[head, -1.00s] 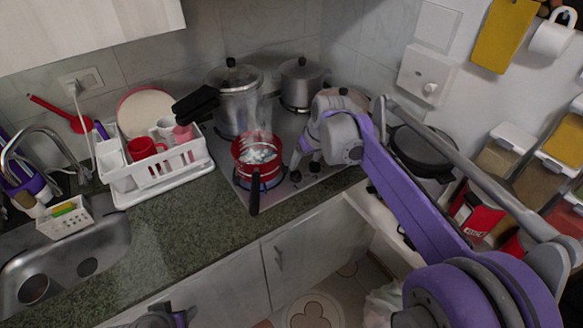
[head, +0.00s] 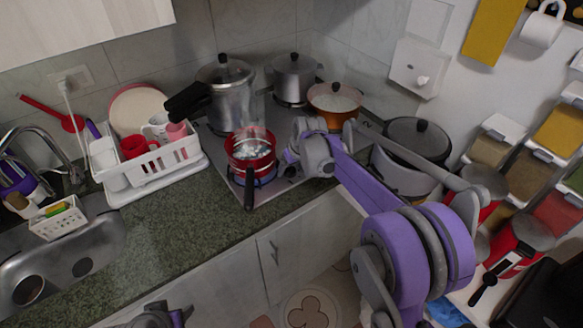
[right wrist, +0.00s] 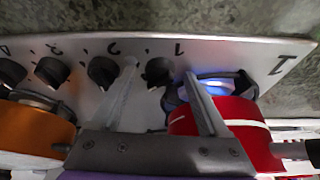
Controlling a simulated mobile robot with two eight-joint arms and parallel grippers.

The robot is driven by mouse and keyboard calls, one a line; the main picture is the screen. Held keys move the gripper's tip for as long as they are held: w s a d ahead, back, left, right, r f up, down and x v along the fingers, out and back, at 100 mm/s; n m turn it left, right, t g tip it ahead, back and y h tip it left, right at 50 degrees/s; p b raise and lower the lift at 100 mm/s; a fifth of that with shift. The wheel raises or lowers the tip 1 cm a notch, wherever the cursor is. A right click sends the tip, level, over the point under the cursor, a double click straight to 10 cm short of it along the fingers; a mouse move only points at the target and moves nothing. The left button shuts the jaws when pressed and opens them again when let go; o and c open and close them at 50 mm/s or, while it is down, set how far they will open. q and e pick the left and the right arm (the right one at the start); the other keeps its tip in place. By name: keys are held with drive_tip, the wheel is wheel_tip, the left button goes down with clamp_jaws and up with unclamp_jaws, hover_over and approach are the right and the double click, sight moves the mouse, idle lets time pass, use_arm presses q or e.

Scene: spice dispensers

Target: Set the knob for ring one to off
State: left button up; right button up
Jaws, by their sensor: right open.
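The stove panel (right wrist: 135,50) has a row of black knobs. The knob marked 1 (right wrist: 157,72) shows between the two fingers of my right gripper (right wrist: 160,75) in the right wrist view. The fingers are open, and I cannot tell whether they touch the knob. A blue flame (right wrist: 222,82) burns on the ring beside this knob, under the red pot (right wrist: 235,120). In the head view the red pot (head: 250,150) stands on the front ring, and my right gripper (head: 290,158) is just right of it, hiding the knobs. My left gripper (head: 160,316) shows only partly at the bottom edge.
The red pot's handle (head: 249,190) points over the counter's front. A pressure cooker (head: 228,95), a lidded pot (head: 293,78) and an orange pot (head: 334,100) stand behind. A grey lidded pot (head: 415,140) is at right, a dish rack (head: 150,172) at left.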

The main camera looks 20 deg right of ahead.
clamp_jaws()
idle(0.3)
drive_tip(key=shift+n, duration=0.4)
drive_tip(key=shift+d+n+y, duration=0.15)
drive_tip(key=shift+n+y, duration=0.35)
drive_tip(key=shift+n, duration=0.4)
drive_tip(key=n, duration=0.2)
drive_tip(key=shift+w+d+n+g+y, duration=0.1)
drive_tip(key=shift+w+n+g+y, duration=0.05)
drive_tip(key=shift+n+g+y, duration=0.2)
drive_tip(key=shift+w+n+g+y+p, duration=0.1)
drive_tip(key=shift+n+g+y+p, duration=0.4)
drive_tip(key=shift+n, duration=1.75)
drive_tip(key=shift+g, duration=0.35)
